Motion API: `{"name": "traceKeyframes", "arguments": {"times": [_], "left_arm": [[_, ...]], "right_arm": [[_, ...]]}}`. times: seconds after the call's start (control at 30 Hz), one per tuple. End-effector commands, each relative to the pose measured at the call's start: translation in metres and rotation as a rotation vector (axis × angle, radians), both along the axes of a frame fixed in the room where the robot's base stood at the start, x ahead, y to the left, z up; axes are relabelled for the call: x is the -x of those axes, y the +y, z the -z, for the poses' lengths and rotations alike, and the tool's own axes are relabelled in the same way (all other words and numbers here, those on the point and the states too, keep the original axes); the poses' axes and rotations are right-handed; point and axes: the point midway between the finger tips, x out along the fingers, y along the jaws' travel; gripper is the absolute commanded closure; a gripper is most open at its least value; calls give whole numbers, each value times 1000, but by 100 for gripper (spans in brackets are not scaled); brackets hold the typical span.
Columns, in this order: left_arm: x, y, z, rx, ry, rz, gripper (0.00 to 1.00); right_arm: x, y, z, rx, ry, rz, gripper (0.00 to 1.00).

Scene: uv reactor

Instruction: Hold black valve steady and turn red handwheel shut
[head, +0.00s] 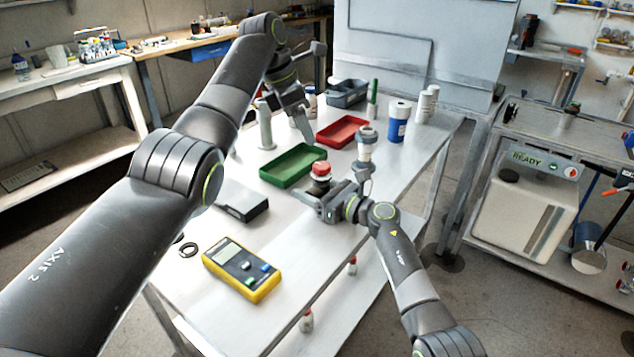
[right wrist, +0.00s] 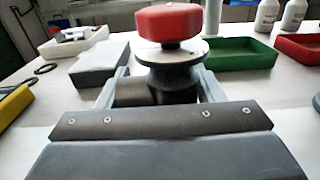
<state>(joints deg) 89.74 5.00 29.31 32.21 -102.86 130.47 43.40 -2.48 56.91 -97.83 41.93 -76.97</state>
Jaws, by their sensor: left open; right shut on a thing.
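The black valve (head: 321,184) with the red handwheel (head: 321,169) on top stands upright at the right-front part of the white table. My right gripper (head: 325,201) is shut on the valve body, below the handwheel. In the right wrist view the red handwheel (right wrist: 170,24) sits above a round grey flange, and the dark valve body (right wrist: 172,84) is between the fingers of my right gripper (right wrist: 160,92). My left gripper (head: 292,122) is open and empty, above the far-left part of the table, well apart from the handwheel.
A green tray (head: 293,168), a red tray (head: 342,131) and several bottles stand behind the valve. A yellow meter (head: 241,270) and a grey-black box (head: 241,200) lie to the left. A machine marked READY (head: 525,205) is on a cart at right.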

Motion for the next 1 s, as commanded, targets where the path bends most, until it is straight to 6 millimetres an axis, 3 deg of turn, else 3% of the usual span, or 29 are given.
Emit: {"name": "traceKeyframes", "arguments": {"times": [0.17,0.47,0.7,1.0], "left_arm": [[-29,16,10,-48,-171,63,41],[-108,71,17,-365,-674,321,41],[-151,118,1,-785,-996,585,41],[-173,154,-33,-1462,-1222,962,41]], "right_arm": [[0,0,0,0,0,1,69],[0,0,0,0,0,1,69],[0,0,0,0,0,1,69],[0,0,0,1,1,0,69]]}}
